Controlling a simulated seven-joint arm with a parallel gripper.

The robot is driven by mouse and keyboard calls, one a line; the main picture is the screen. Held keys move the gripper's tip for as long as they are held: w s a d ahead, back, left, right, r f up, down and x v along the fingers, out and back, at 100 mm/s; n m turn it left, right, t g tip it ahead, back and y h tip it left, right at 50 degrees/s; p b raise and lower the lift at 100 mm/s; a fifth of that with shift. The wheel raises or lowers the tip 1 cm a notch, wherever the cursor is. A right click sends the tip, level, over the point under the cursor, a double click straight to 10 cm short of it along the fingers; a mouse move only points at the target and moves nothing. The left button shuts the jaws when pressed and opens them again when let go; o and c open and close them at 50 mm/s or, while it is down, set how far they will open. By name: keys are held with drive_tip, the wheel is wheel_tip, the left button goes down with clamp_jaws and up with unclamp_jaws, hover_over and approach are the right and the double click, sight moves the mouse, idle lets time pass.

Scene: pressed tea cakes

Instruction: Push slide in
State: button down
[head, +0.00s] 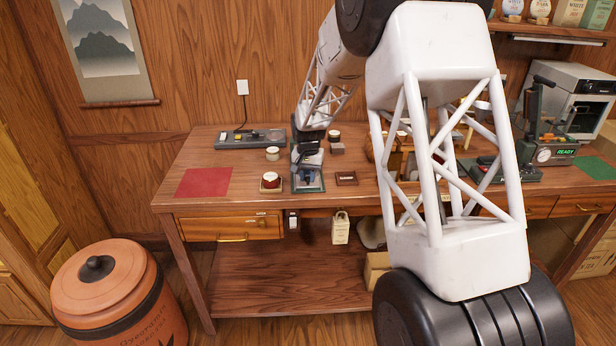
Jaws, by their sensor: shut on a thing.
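A small device with a dark frame and a pale bluish plate (315,187) stands near the front edge of the table, left of the middle. My gripper (306,168) points down right over it, small in the head view. It is shut on a small dark part of this device. The fingers and the part blend together, so I cannot tell surely whether that part is the slide or how far in the slide sits.
A pale pot (272,154) and a grey scale (250,139) are behind. A red mat (204,182) lies left. My arm hides the table's middle.

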drive_tip(key=w, duration=1)
drive_tip(key=shift+r, duration=0.1)
drive_tip(key=c, duration=1)
unclamp_jaws()
drive_tip(key=shift+o, duration=0.2)
drive_tip(key=shift+r, duration=3.85)
drive_tip(key=shift+s, duration=0.1)
